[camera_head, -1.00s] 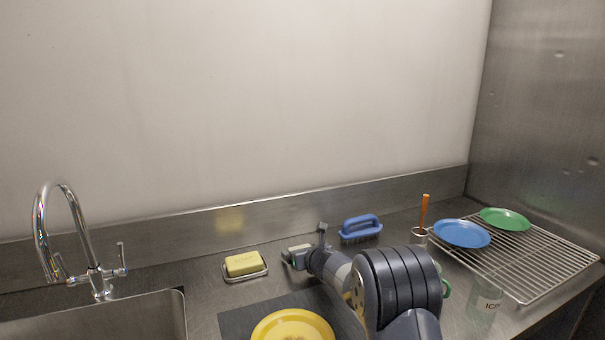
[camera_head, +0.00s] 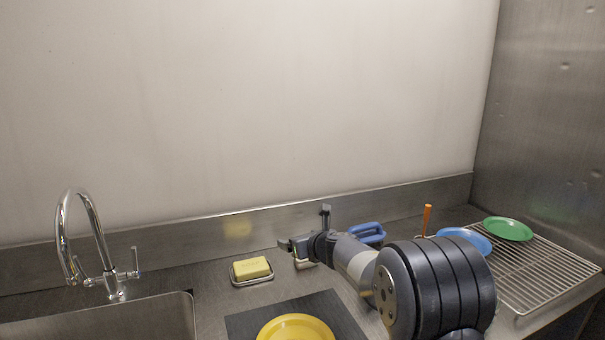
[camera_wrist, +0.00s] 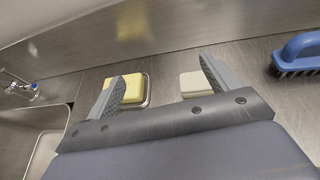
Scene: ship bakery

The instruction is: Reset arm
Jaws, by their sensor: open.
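My gripper (camera_head: 304,228) is above the counter near the back wall, to the right of the yellow sponge. In the wrist view my gripper (camera_wrist: 160,88) has its two fingers spread apart with nothing between them. My arm reaches in from the lower right of the head view and covers part of the counter.
A yellow sponge (camera_head: 251,267) sits in a metal dish, and a pale block (camera_wrist: 196,84) lies beside it. A blue brush (camera_head: 367,233), a sink (camera_head: 110,322) with a tap, a yellow plate (camera_head: 295,328) on a dark mat, and a rack (camera_head: 545,275) with blue and green plates surround my arm.

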